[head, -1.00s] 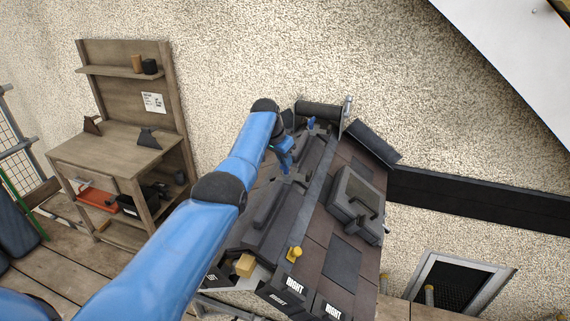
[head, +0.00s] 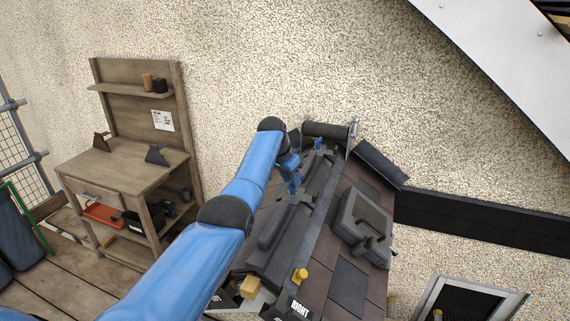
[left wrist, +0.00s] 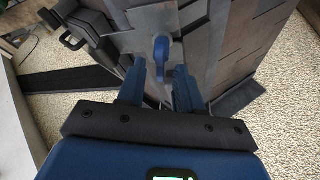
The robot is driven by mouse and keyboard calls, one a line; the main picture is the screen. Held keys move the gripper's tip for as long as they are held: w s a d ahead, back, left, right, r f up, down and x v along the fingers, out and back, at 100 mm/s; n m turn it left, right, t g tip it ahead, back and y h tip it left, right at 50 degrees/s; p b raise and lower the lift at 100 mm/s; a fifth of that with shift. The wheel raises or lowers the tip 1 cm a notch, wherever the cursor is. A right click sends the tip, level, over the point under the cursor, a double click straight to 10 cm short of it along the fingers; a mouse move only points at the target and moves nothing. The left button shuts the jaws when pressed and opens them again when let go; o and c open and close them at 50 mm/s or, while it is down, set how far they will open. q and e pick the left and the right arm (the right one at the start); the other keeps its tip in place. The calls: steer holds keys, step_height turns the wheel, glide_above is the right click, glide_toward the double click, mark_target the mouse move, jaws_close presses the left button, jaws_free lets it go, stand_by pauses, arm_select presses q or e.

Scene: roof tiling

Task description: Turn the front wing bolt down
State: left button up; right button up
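A blue wing bolt (left wrist: 162,48) stands upright on a grey plate in the left wrist view, in line with the gap between my left fingers. I cannot tell if they touch it. In the head view, one blue wing bolt (head: 318,143) stands near the wall end of the dark ridge (head: 268,232). In the left wrist view my left gripper (left wrist: 159,85) is open. My right gripper is not visible.
The tiled roof slope (head: 348,283) with a grey framed window (head: 362,217) lies right of the ridge. A yellow knob (head: 300,275) and a yellow block (head: 250,287) sit at its near end. A wooden workbench (head: 120,165) stands left. A rough wall is behind.

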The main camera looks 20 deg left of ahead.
arm_select(q)
steer(key=shift+v, duration=0.8)
steer(key=b+v, duration=0.2)
steer(key=v, duration=0.6)
steer(key=shift+r, duration=0.1)
